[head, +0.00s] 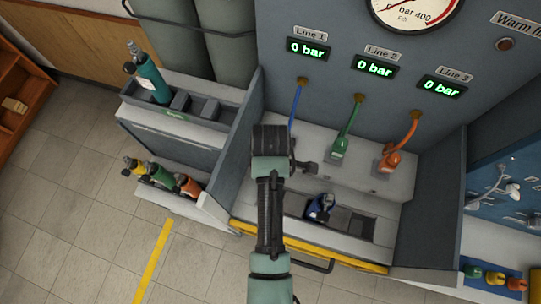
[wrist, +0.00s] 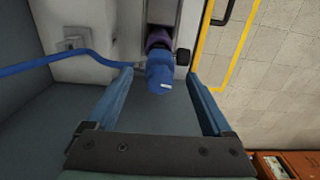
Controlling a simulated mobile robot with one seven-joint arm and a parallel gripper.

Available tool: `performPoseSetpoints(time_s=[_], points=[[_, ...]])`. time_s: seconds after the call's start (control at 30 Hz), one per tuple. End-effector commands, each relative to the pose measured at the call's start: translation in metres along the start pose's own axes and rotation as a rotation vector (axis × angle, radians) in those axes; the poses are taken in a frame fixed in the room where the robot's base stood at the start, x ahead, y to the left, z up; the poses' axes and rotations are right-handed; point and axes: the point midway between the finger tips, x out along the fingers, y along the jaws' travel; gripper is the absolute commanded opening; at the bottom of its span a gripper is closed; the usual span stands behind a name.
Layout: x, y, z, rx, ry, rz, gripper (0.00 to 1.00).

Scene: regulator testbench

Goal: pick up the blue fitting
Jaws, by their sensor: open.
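The blue fitting (head: 320,207) sits in a dark recess in the bench's lower ledge, right of and below my gripper (head: 308,167) in the head view. In the wrist view the blue fitting (wrist: 160,73) shows a bright blue body, a purple collar and a dark knob at its right side. My gripper is open, with a finger on each side of the fitting in that view. Gaps show between the fingers and the fitting. I cannot tell how far the fingertips are from it in depth. My arm hides part of the bench in the head view.
A blue hose (head: 296,103) hangs from Line 1 and also shows in the wrist view (wrist: 50,62). A green fitting (head: 339,146) and an orange fitting (head: 389,158) stand on the upper ledge. An empty recess (head: 362,227) lies right of the blue fitting. A yellow edge (head: 360,264) runs along the front.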

Motion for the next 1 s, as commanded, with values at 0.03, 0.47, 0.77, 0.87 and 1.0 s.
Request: performPoseSetpoints(time_s=[0.03,0.47,0.77,0.87,1.0], points=[[0.004,-0.002,0.001,0.000,-0.001,-0.004,0.85],[0.032,-0.001,0.001,0.001,0.000,0.001,0.85],[0.032,-0.001,0.000,0.001,0.000,0.001,0.45],[0.032,-0.001,0.000,0.001,0.000,0.000,0.27],[0.032,-0.001,0.000,0.001,0.000,0.000,0.02]])
